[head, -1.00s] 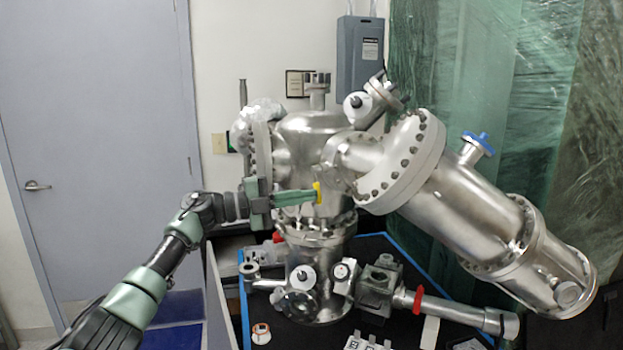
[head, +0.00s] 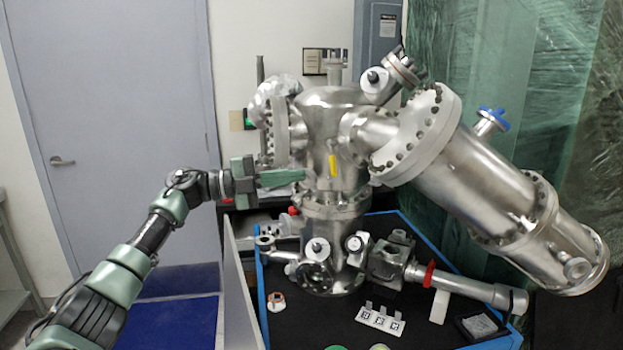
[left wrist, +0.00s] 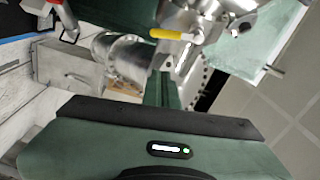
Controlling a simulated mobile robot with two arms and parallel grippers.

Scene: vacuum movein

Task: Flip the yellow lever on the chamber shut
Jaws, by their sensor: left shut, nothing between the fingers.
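The yellow lever (head: 333,165) is on the front of the silver metal chamber (head: 323,120). It looks roughly upright in the head view. In the left wrist view the lever (left wrist: 172,34) lies nearly sideways near the top, beyond the fingers. My left gripper (head: 302,175) is shut and empty, its green fingers pointing right. Its tips are just left of the lever in the head view, with a small visible gap. The shut fingers (left wrist: 164,88) also show in the left wrist view. My right gripper is out of view.
A large angled cylinder (head: 480,185) with a bolted flange juts out right of the lever. A side port (head: 278,115) stands behind my left gripper. Lower pipe fittings (head: 385,262) and a small white tag plate (head: 381,320) are on the black, blue-edged table.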

